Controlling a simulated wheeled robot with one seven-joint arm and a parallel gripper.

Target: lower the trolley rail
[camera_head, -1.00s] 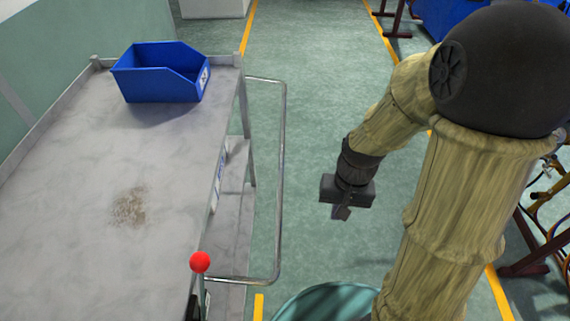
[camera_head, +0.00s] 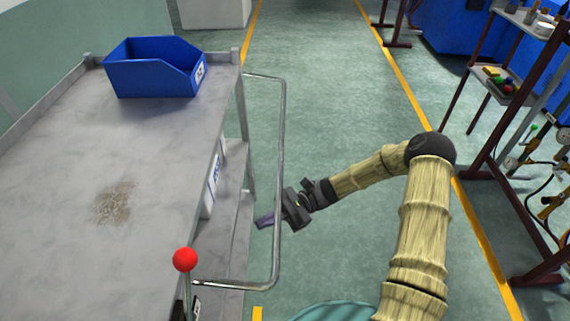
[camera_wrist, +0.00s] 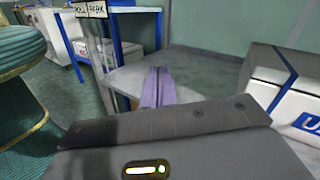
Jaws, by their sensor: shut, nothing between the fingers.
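The trolley (camera_head: 150,150) stands on the left in the head view with a grey top. Its rail (camera_head: 281,130), a thin metal loop, sticks out from its right side. A lever with a red ball knob (camera_head: 185,259) stands at the trolley's near right corner. My gripper (camera_head: 264,220) is shut and empty. The shut purple fingers (camera_wrist: 155,87) show in the wrist view, where I cannot make out the rail.
A blue bin (camera_head: 150,75) sits on the trolley's far end. White boxes with blue markings are on the lower shelf (camera_head: 230,225); one white box (camera_wrist: 285,105) shows at right in the wrist view. A rack with gauges (camera_head: 510,160) stands right. The floor between is clear.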

